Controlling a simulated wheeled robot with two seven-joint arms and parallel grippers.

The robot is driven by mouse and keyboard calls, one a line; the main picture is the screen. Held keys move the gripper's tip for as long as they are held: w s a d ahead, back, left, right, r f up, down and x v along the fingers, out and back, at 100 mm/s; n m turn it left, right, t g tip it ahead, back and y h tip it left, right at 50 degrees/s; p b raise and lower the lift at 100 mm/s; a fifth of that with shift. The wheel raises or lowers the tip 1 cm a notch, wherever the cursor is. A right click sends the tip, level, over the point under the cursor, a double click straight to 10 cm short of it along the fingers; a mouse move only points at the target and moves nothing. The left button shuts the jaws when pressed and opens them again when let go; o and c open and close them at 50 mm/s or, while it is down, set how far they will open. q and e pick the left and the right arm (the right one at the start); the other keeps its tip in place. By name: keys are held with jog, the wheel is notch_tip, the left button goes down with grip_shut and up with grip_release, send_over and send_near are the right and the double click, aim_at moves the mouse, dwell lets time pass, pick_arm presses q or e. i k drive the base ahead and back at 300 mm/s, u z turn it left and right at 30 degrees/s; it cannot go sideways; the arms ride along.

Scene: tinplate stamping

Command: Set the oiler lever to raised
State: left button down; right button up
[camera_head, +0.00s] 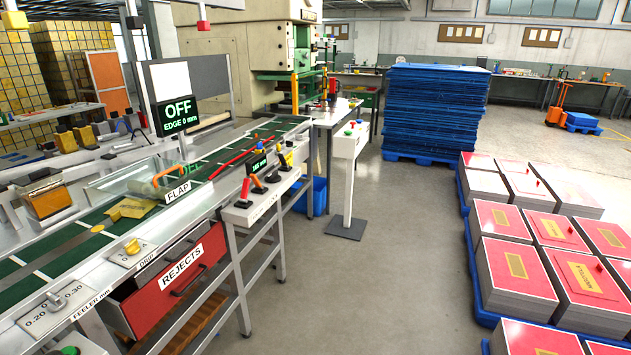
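No label reading "oiler" is legible, so I cannot tell for sure which lever is the oiler lever. A small grey console (262,208) beside the green conveyor carries several short levers. A yellow knob (131,247) sits on a plate near the label "DRIP". Neither of my grippers is in view.
The conveyor (60,252) has an orange-handled clear flap (170,180) over it. A red rejects drawer (177,285) is below. A display (176,112) reads "OFF, EDGE 0 mm". Pallets of red-topped stacks (510,285) stand right; the floor between (400,260) is clear.

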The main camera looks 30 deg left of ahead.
aim_at(246, 183)
jog(key=z, duration=0.3)
jog(key=i, duration=0.8)
jog(key=u, duration=0.55)
jog(key=i, duration=0.8)
jog(key=u, duration=0.65)
